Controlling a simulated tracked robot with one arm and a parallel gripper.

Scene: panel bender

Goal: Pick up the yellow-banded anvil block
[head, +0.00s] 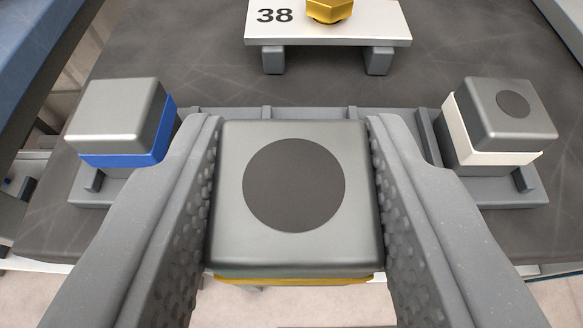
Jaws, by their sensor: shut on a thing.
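The yellow-banded anvil block (295,252) is a grey metal block with a dark round spot on top. A strip of its yellow band shows along its lower near edge. My gripper (293,165) is shut on it, with one textured finger against its left side and one against its right. The block looks level and sits large and close in the middle of the head view. Its underside is hidden, so I cannot tell how far it is above the surface below.
A blue-banded block (115,112) sits in a grey holder on the left. A white-banded block (505,115) with a dark spot sits in a holder (515,195) on the right. Behind is a white stand (365,22) marked 38, bearing a gold hexagonal piece (329,10). Dark tabletop (185,50) lies clear around it.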

